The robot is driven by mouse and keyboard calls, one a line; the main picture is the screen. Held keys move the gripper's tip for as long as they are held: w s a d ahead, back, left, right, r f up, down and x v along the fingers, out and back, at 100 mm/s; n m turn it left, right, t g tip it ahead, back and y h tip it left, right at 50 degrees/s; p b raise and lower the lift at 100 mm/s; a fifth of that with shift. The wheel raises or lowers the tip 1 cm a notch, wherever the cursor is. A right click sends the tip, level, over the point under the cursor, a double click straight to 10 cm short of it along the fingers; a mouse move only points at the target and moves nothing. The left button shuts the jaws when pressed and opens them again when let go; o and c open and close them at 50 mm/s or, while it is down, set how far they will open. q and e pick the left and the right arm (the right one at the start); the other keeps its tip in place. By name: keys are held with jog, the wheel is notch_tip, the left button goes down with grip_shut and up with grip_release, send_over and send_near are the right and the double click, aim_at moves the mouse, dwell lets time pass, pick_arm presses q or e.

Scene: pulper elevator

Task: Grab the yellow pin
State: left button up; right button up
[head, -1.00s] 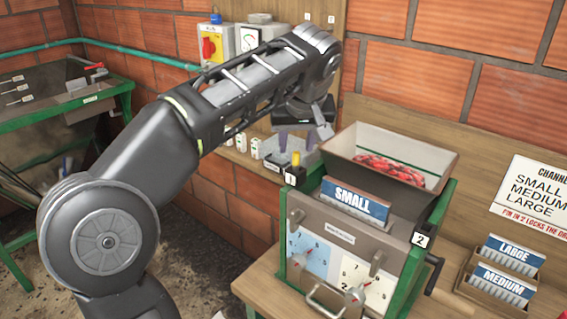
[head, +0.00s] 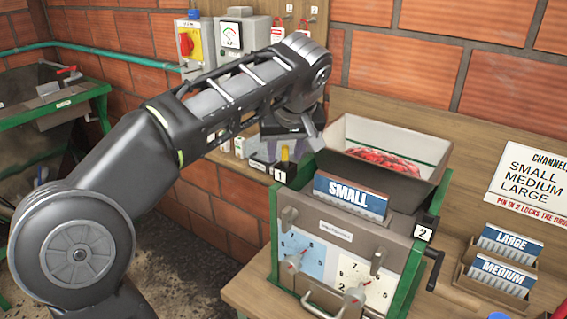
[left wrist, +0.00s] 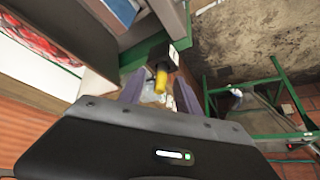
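The yellow pin (head: 285,154) stands upright at the black block labelled 1 (head: 280,174), on the left side of the pulper machine (head: 335,240). In the left wrist view the yellow pin (left wrist: 161,80) shows between the two purple fingers. My left gripper (head: 286,150) is at the pin, with its fingers apart on either side of it. In the left wrist view my left gripper (left wrist: 160,92) is open, and a gap shows beside the pin. Whether a finger touches the pin is not clear. My right gripper is not in view.
The hopper (head: 385,160) holding red fruit stands right of my left gripper. A SMALL plate (head: 350,195) stands in front of it. LARGE (head: 510,246) and MEDIUM (head: 500,275) plates stand in holders at the right. A black block labelled 2 (head: 424,230) is on the machine's right side.

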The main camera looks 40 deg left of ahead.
pick_arm(q)
jog(key=shift+w+a+f, duration=0.1)
jog(key=shift+c, duration=0.2)
grip_shut()
dwell(0.5)
